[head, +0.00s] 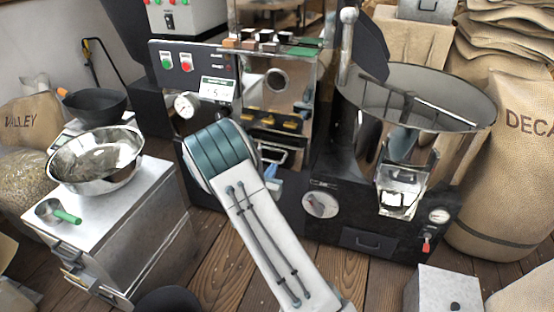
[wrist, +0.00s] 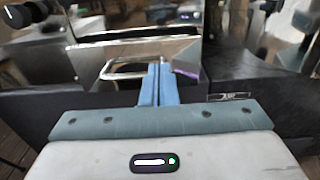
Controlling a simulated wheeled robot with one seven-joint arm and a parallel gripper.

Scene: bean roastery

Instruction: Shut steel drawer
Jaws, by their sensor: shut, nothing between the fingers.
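A steel drawer front (wrist: 125,52) with a bright bar handle (wrist: 110,68) is straight ahead in the wrist view. The handle also shows in the head view (head: 270,155), low on the front of the roasting machine. My gripper (wrist: 158,68) is shut and empty, its two blue fingers side by side. Its tips are just at the right part of the handle; I cannot tell if they touch it. In the head view my gripper (head: 273,178) is partly hidden by my arm, as is the drawer. How far out the drawer stands is unclear.
A steel cabinet (head: 135,235) with a metal bowl (head: 97,155) and a green-handled scoop (head: 58,212) on it stands at the left. A round cooling bin (head: 440,140) is at the right, above a black drawer (head: 368,241). Sacks (head: 515,165) stand far right.

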